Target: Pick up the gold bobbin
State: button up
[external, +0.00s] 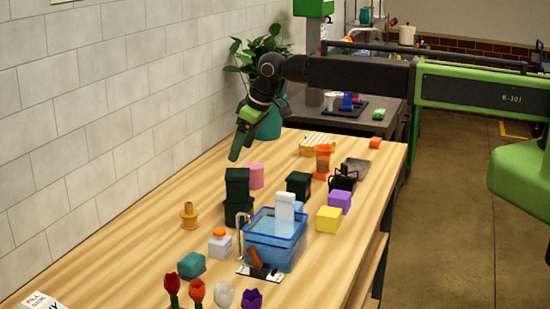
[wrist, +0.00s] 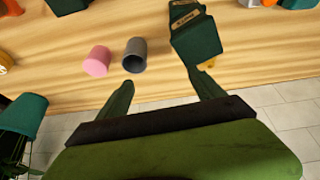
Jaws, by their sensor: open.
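The gold bobbin (external: 189,215) stands upright on the wooden table near the wall, left of a dark green stacked tower, in the external view. In the wrist view a small yellow-gold piece (wrist: 208,65) shows at the edge of a dark green box, mostly hidden; it looks like the bobbin. My gripper (external: 234,158) is above the far part of the table by the wall, up and to the right of the bobbin and well apart from it. In the wrist view its two fingers (wrist: 161,82) are spread with nothing between them.
The dark green tower (external: 237,190) stands between my gripper and the bobbin. A pink cylinder (wrist: 97,61) and a grey cup (wrist: 135,55) stand nearby. A blue bin (external: 273,240) and a white box with an orange top (external: 220,246) are closer to the camera. Table left of the bobbin is clear.

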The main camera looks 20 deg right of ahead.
send_near(193, 211)
jog(key=shift+y, duration=0.3)
jog(key=b+x, duration=0.1)
jog(key=b, duration=0.3)
jog(key=b+x, duration=0.2)
jog(key=b, duration=0.2)
jog(key=b+x, duration=0.2)
jog(key=b, duration=0.1)
jog(key=shift+w+d+f+b, duration=0.1)
jog(key=shift+d+f+b, duration=0.2)
jog(key=shift+b, duration=0.1)
jog(key=shift+w+a+f, duration=0.15)
jog(key=shift+a+f, duration=0.05)
jog(key=b+x, duration=0.5)
jog(key=shift+a+f, duration=0.1)
jog(key=shift+f, duration=0.1)
jog(key=shift+r, duration=0.25)
jog(key=c, duration=1.4)
jog(key=shift+c, duration=0.2)
notch_tip(193, 211, up, 10)
jog(key=p, duration=1)
jog(key=shift+r, duration=0.1)
